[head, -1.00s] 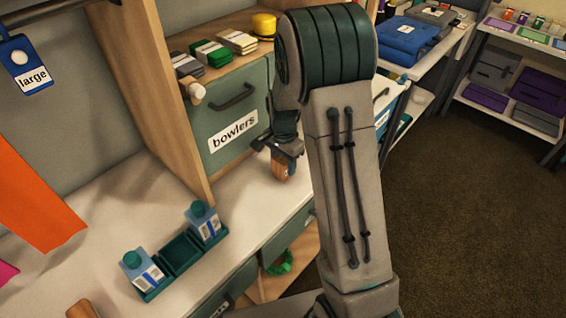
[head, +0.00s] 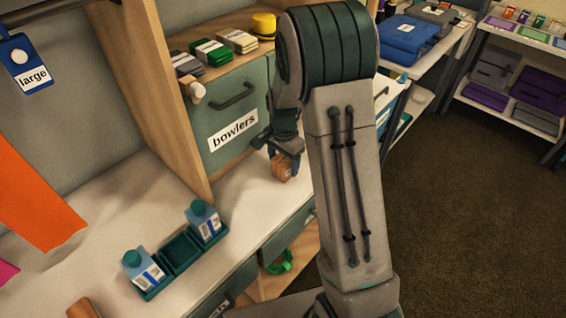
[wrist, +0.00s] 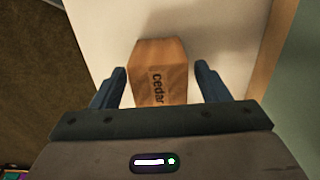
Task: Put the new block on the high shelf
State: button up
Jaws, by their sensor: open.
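A brown wooden block (head: 281,170) is on the white counter in front of the "bowlers" drawer. In the wrist view the block (wrist: 158,72) shows the word "cedar" on its face. My gripper (head: 284,157) is low over the counter at the block. In the wrist view my gripper (wrist: 159,70) is open, with one blue finger on each side of the block and a visible gap on both sides. My arm hides part of the counter to the right of the block.
A green drawer labelled "bowlers" (head: 234,130) stands behind the gripper. Folded stacks (head: 212,53) and a yellow hat (head: 264,24) sit on the shelf above it. A wooden upright panel (head: 150,90) stands left. A green tray (head: 180,249) with two bottles is on the front counter.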

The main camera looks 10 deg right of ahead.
aim_at(284, 159)
notch_tip(284, 159, up, 10)
jog(key=s+r+n+t, duration=0.1)
jog(key=s+r+n, duration=0.1)
jog(key=s, duration=0.5)
jog(key=s+r+n+t, duration=0.1)
jog(key=s+r+n, duration=0.1)
jog(key=s+n, duration=0.3)
jog(key=s+r+n, duration=0.3)
jog(key=s+n, duration=0.1)
jog(key=s, duration=0.6)
jog(key=shift+s+t, duration=0.4)
